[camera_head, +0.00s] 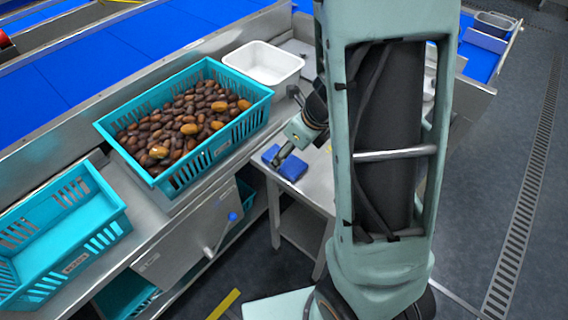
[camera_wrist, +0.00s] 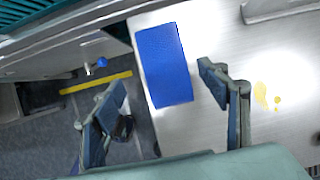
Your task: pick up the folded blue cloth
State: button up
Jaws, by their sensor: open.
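The folded blue cloth (camera_head: 285,162) is a small flat rectangle on a metal side table (camera_head: 318,178), near its left edge. In the wrist view the cloth (camera_wrist: 164,65) lies ahead of my gripper (camera_wrist: 162,103), between the lines of the two spread fingers. My gripper is open and empty. In the head view it (camera_head: 281,157) shows just above the cloth and hides part of it. I cannot tell the exact gap between fingertips and cloth.
A teal crate of dates (camera_head: 240,128) and an empty teal crate (camera_head: 70,240) stand on the bench at left. A white tray (camera_head: 263,62) sits behind. In the wrist view, yellow spots (camera_wrist: 262,96) mark the tabletop right of my gripper. A blue-knobbed lever (camera_head: 232,217) projects from the bench front.

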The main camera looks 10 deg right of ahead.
jog(key=x, duration=0.1)
jog(key=b+x, duration=0.1)
jog(key=x, duration=0.1)
jog(key=b+x, duration=0.1)
jog(key=x, duration=0.1)
jog(key=shift+w+d, duration=0.1)
jog(key=shift+d, duration=0.25)
jog(key=c, duration=1.1)
jog(key=shift+c, duration=0.2)
jog(key=shift+r, duration=0.2)
